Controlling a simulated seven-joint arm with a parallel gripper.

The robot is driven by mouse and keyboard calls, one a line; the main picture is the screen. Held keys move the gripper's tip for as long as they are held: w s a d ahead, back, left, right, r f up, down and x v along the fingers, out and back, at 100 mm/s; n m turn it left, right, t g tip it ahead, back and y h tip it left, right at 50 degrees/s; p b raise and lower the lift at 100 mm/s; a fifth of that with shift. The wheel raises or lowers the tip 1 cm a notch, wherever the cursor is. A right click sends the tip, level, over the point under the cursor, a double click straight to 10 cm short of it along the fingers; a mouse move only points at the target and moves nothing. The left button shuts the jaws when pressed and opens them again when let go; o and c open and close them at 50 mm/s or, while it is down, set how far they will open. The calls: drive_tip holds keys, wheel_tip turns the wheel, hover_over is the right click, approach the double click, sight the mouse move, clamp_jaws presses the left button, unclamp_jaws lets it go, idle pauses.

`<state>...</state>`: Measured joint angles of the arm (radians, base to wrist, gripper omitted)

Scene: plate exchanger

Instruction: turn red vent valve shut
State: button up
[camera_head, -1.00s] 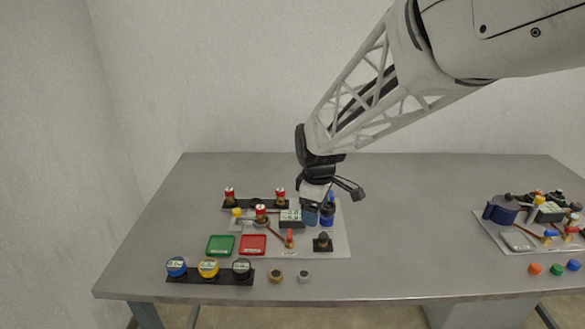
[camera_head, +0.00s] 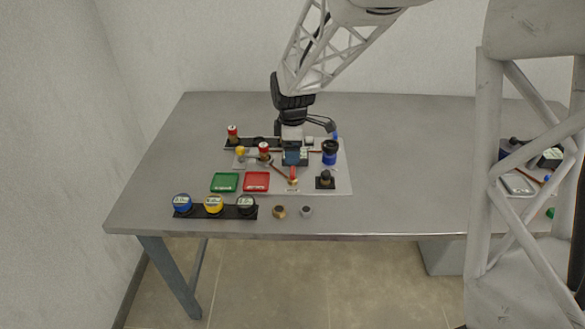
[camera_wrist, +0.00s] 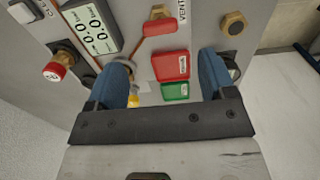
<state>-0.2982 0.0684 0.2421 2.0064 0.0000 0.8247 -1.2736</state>
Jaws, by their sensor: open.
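The red vent valve (camera_head: 293,173) is a small red lever on a brass fitting near the front of the grey board (camera_head: 340,180). In the wrist view the red handle (camera_wrist: 160,27) lies at the top centre, beside a brass hex fitting and partly shown "VENT" lettering. My gripper (camera_head: 293,158) is over the board just behind the valve, in front of the digital display. In the wrist view its two blue fingers (camera_wrist: 163,65) are spread apart with nothing gripped. The handle is beyond the fingertips and appears apart from them.
A digital display (camera_wrist: 93,25) and a red-capped part (camera_wrist: 55,70) stand close by. The red tray (camera_head: 256,181) and green tray (camera_head: 225,182) lie left of the valve. A blue pot (camera_head: 330,152) and black-based knob (camera_head: 325,180) are at right.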

sight(292, 170)
drive_tip(key=shift+f, duration=0.1)
drive_tip(key=shift+f, duration=3.8)
drive_tip(key=c, duration=0.9)
